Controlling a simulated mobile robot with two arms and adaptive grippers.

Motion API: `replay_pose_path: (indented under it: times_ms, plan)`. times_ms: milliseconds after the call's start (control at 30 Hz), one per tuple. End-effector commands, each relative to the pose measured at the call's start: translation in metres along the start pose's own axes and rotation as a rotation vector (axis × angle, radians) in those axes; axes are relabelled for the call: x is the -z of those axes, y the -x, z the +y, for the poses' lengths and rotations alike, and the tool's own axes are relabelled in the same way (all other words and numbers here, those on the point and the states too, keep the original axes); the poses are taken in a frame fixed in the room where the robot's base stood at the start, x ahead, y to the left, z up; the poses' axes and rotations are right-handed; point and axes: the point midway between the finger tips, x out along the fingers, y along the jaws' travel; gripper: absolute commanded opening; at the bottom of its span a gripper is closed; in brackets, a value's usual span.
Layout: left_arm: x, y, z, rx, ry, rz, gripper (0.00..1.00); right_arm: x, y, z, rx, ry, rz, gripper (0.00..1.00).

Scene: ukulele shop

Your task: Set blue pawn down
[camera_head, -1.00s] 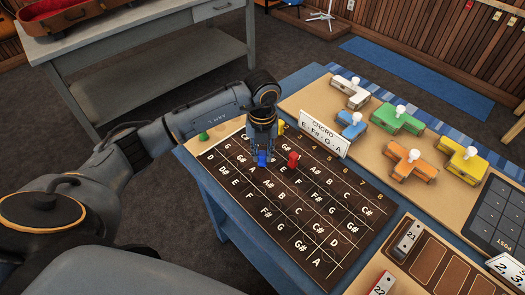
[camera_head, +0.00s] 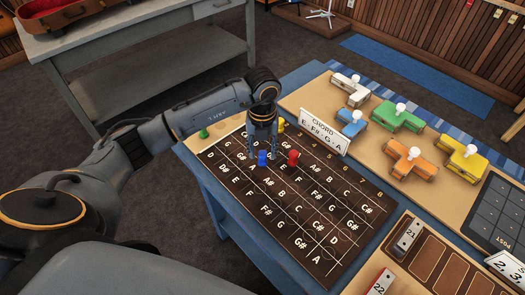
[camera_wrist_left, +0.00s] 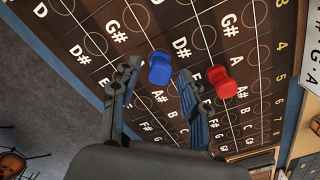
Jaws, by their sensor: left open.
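The blue pawn (camera_head: 262,159) stands on the dark lettered board (camera_head: 300,215), near the board's far left part. My left gripper (camera_head: 262,146) is over it with its fingers apart. In the left wrist view the blue pawn (camera_wrist_left: 160,68) shows between and just beyond the open fingertips (camera_wrist_left: 157,72), with a gap on each side. The red pawn (camera_head: 293,158) stands close to the right of the blue one, and it also shows in the left wrist view (camera_wrist_left: 222,82) beside the right finger. My right gripper is not in view.
A yellow pawn (camera_head: 281,125) is behind the gripper, and a green pawn (camera_head: 204,133) stands at the board's far left edge. A white chord sign (camera_head: 324,131) stands behind the board. Several coloured blocks with white knobs lie beyond it. Numbered bars (camera_head: 409,236) lie at the right.

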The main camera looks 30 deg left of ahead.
Motion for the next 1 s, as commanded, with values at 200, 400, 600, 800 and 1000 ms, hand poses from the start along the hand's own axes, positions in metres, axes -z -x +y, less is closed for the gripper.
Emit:
replay_pose_path:
  times_ms: [200,400,600,800,1000]
  plan:
    - [-0.002,0.045,0.000,0.002,-0.001,-0.007,0.45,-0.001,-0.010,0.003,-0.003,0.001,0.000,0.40]
    - [-0.001,0.085,0.000,0.003,-0.001,-0.005,0.45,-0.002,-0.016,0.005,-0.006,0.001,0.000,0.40]
    - [-0.001,0.107,0.000,0.000,0.000,-0.002,0.45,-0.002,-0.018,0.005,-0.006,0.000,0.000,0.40]
    - [0.000,0.112,0.000,0.000,0.000,0.000,0.45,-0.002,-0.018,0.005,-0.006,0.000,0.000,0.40]
    - [0.001,0.111,-0.001,0.005,-0.004,0.003,0.45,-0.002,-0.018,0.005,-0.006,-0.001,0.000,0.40]
